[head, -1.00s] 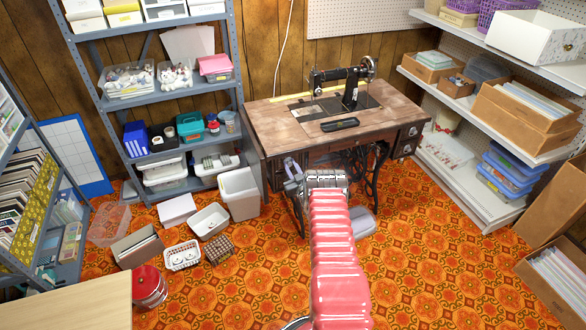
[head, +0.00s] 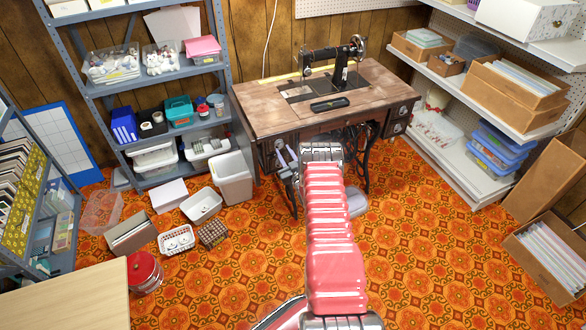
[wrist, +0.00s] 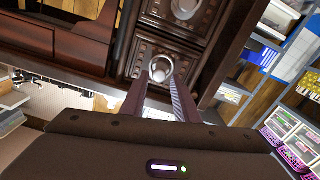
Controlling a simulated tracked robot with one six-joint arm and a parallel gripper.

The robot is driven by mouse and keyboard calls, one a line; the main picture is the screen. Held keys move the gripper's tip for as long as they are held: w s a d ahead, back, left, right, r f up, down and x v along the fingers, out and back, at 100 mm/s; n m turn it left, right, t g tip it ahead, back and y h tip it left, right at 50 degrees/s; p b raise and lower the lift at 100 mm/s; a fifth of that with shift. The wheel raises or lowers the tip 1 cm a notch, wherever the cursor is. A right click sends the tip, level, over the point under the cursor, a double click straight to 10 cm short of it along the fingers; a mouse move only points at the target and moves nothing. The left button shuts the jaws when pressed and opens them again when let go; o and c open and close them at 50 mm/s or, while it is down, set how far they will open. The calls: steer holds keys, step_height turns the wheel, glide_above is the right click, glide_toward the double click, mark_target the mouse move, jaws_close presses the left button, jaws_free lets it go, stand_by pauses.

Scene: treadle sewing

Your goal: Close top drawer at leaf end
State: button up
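The wooden treadle sewing table (head: 272,118), with a black sewing machine (head: 340,68), stands against the wall in the head view. Carved drawer fronts (head: 397,122) with round pulls show at its right end. In the wrist view, two carved dark drawer fronts are close: one with a ring pull (wrist: 160,68) just beyond my fingertips, the other (wrist: 190,12) above it in the picture. I cannot tell how far either stands out. My gripper (wrist: 160,86) has its two fingers apart with nothing seen between them; contact with the drawer is unclear. The head view does not clearly show it.
Metal shelving (head: 165,88) stands left of the table, with a tall white bin (head: 231,178) and small baskets on the floor. White shelves (head: 460,180) and an open box (head: 545,255) of papers are at the right. Orange patterned floor is clear at front right.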

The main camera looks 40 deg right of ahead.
steer(key=v, duration=1)
steer(key=shift+w+f, duration=0.1)
stand_by(0.3)
